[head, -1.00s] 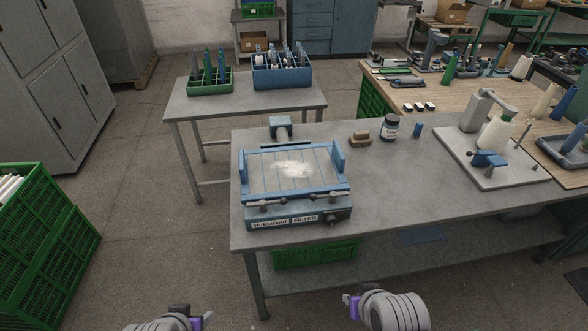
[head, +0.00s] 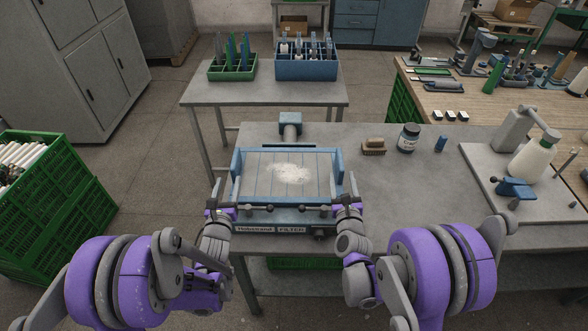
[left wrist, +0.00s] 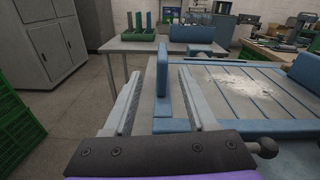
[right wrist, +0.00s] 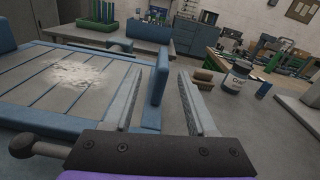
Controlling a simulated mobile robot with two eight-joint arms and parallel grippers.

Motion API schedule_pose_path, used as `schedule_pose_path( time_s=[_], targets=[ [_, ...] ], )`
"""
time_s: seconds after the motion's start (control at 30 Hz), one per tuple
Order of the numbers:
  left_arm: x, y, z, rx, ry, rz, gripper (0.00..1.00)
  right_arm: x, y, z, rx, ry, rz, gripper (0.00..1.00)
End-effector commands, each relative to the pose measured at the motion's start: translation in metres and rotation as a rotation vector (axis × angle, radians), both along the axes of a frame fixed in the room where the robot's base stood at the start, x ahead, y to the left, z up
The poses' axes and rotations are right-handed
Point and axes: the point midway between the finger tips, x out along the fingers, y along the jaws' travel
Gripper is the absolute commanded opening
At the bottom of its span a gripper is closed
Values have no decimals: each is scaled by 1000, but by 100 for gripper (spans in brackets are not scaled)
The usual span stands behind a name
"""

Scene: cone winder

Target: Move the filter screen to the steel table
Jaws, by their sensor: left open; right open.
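The filter screen (head: 265,183) is a pale slatted panel with white lint on it, lying in a blue unit (head: 258,228) labelled FILTER. Upright blue plates stand at its left (head: 236,161) and right (head: 339,160) sides. My left gripper (head: 227,188) is open, with the left plate (left wrist: 163,85) between its fingers in the left wrist view. My right gripper (head: 346,188) is open, with the right plate (right wrist: 158,90) between its fingers in the right wrist view. I cannot tell whether any finger touches. A grey metal table (head: 215,92) stands behind.
The back table holds a green bin (head: 232,72) and a blue bin (head: 306,68); its front is clear. A brush (head: 373,147), a jar (head: 408,138) and a winder stand (head: 525,170) are on the near grey table (head: 400,195). A green crate (head: 50,210) stands at left.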

Motion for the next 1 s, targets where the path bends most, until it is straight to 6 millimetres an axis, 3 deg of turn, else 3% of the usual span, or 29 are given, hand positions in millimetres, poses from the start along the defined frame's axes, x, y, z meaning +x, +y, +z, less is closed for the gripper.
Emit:
schedule_pose_path(
  time_s=[0.17,0.57,1.0],
  targets=[
    [2,-4,-5,113,-42,-20,57,2,-4,-6,113,-36,-25,57],
    [7,-4,-5,117,-44,-20,57,7,-5,-6,118,-38,-28,57],
    [79,-9,-6,117,-43,-21,57,79,-10,-7,117,-37,-28,57]
  ],
)
